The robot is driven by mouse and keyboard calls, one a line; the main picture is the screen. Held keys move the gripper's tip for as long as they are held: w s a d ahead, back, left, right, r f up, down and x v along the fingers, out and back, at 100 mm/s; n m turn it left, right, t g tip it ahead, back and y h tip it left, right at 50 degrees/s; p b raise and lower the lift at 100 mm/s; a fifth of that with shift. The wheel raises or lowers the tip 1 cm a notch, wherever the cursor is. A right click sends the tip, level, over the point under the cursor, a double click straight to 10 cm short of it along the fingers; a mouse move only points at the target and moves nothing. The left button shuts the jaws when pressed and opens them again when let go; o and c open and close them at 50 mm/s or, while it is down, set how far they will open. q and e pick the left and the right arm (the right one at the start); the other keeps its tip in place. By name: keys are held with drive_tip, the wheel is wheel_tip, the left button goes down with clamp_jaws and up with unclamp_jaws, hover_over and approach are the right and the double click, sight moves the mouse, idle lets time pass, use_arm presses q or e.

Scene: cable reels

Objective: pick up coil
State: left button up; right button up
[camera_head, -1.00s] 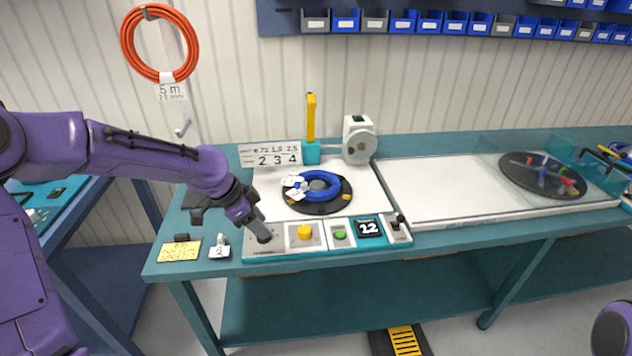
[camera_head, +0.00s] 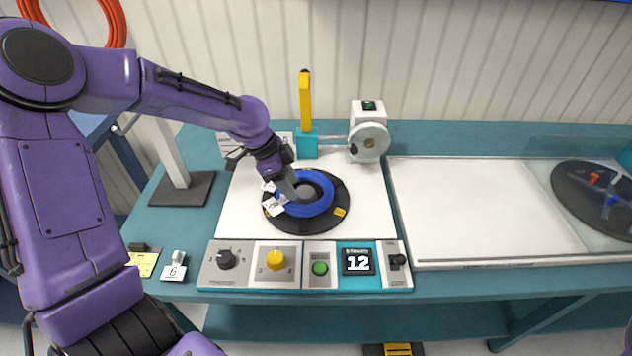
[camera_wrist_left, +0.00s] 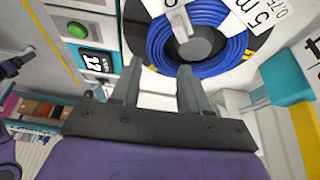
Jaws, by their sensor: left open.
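The blue coil (camera_head: 321,201) lies on a round black turntable (camera_head: 338,221) around a grey hub, on the white board of the bench. White tags are fixed to its left side. My left gripper (camera_head: 291,190) is over the left part of the coil, near the tags and hub. In the left wrist view its two open fingers (camera_wrist_left: 158,88) point toward the coil (camera_wrist_left: 226,62) and hub, with nothing between them. Whether the fingertips touch the coil is not clear. My right gripper is not in view.
A control panel (camera_head: 310,282) with knobs, a green button and a display runs along the bench front. A yellow post (camera_head: 305,102) and a white winder (camera_head: 368,138) stand behind the coil. A clear-walled white tray (camera_head: 480,215) is at right.

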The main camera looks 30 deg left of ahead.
sight(304, 207)
use_arm(q)
drive_tip(key=shift+s+d+f, duration=0.25)
drive_tip(key=shift+s+f, duration=0.05)
drive_tip(key=shift+f, duration=0.3)
drive_tip(key=shift+s+d+f, duration=0.25)
drive_tip(key=shift+f, duration=0.3)
drive_tip(key=shift+s+d+f, duration=0.1)
drive_tip(key=shift+s+f, duration=0.1)
drive_tip(key=shift+f, duration=0.05)
drive_tip(key=w+f, duration=0.1)
drive_tip(key=w+d+f+p, duration=0.1)
drive_tip(key=f, duration=0.3)
drive_tip(key=shift+w+d, duration=0.3)
drive_tip(key=shift+w, duration=0.1)
drive_tip(key=shift+s, duration=0.25)
drive_tip(key=shift+c, duration=0.6)
drive_tip(key=shift+d, duration=0.1)
clamp_jaws()
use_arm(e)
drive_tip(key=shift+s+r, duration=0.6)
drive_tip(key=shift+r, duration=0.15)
